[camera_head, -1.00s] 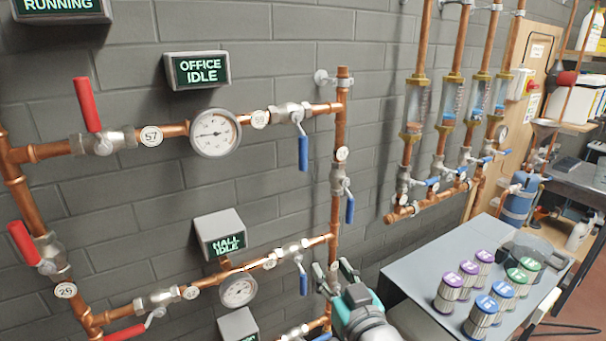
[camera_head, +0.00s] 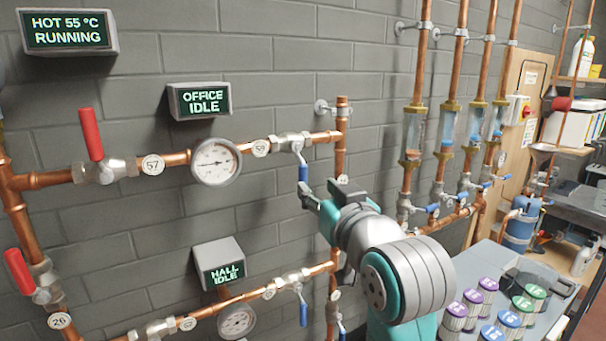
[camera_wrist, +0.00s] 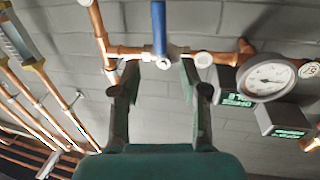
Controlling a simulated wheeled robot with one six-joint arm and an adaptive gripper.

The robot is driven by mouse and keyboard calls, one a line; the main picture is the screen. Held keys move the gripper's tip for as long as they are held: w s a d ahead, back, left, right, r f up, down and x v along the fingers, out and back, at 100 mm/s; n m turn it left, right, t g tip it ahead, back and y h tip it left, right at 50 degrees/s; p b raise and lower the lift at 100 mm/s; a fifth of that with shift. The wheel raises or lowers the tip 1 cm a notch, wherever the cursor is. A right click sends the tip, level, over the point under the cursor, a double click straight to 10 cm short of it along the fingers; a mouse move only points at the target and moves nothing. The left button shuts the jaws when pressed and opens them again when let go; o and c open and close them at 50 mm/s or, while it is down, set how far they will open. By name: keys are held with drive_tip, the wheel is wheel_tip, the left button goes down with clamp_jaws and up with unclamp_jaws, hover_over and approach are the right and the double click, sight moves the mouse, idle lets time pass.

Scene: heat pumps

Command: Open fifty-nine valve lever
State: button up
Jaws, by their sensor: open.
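The valve tagged 59 (camera_head: 290,142) sits on the upper copper pipe, just right of its round tag (camera_head: 260,148). Its blue lever (camera_head: 303,172) hangs straight down, across the horizontal pipe. In the upside-down wrist view the blue lever (camera_wrist: 158,25) points up from the valve body (camera_wrist: 160,50). My gripper (camera_head: 319,192) is open and empty, with its fingertips close to the lever's lower end in the head view. In the wrist view the lever and valve lie beyond the gap between the fingers (camera_wrist: 160,82). I see no clear contact.
A gauge (camera_head: 216,161) and the OFFICE IDLE display (camera_head: 199,100) are left of the valve. A vertical pipe (camera_head: 341,130) stands close on its right. The hall branch has another blue lever (camera_head: 303,308) below. Several coloured canisters (camera_head: 486,295) stand at lower right.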

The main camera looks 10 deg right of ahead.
sight(305, 175)
drive_tip(key=w, duration=0.6)
drive_tip(key=w+a, duration=0.1)
drive_tip(key=w, duration=0.2)
drive_tip(key=shift+w, duration=0.15)
clamp_jaws()
